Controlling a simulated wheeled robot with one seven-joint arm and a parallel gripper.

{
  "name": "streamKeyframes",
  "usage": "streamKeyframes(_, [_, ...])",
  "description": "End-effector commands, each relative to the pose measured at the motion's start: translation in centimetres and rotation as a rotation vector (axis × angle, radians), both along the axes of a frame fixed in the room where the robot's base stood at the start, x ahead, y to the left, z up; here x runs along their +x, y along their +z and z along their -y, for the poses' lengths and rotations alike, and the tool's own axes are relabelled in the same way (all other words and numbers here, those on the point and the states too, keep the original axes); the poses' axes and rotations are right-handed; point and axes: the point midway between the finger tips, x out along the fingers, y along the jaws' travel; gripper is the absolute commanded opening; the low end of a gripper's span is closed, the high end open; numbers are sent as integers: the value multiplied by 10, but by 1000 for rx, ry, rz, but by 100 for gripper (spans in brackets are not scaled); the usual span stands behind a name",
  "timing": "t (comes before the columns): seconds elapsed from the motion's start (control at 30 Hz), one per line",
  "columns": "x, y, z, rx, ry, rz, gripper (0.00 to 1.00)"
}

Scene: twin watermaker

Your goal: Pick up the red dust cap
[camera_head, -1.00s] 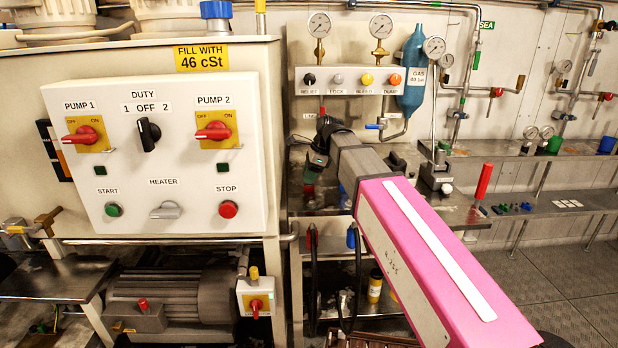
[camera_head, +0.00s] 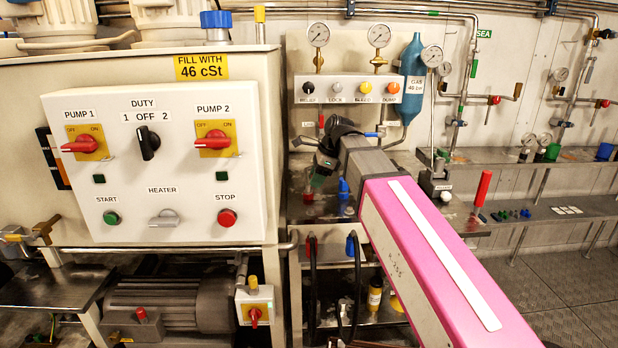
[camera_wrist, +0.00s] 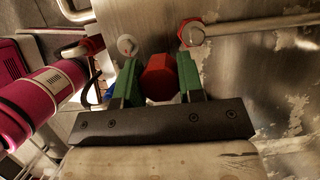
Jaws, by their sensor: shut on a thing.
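The red dust cap (camera_wrist: 159,78) sits between the green fingers of my gripper (camera_wrist: 157,80) in the wrist view, with a finger against each side. My gripper is shut on it. In the head view my gripper (camera_head: 319,180) is over the metal bench behind the control panel, small and partly hidden by my own arm. I cannot clearly make out the held cap there.
A red-collared pipe fitting (camera_wrist: 190,32) and a pale round knob (camera_wrist: 127,45) lie close beyond the fingers. The control panel (camera_head: 155,165) stands left of my arm. A blue gas cylinder (camera_head: 412,75) and gauges stand behind. A shelf with small caps (camera_head: 512,214) is at right.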

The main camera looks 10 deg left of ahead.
Motion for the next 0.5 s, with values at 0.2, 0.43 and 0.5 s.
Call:
streamKeyframes(0.2, [-50, -2, 44, 0, -1, 1, 3])
streamKeyframes(0.43, [-82, -1, 74, 0, 0, 0, 3])
streamKeyframes(0.5, [-88, -1, 80, 0, 1, 0, 3])
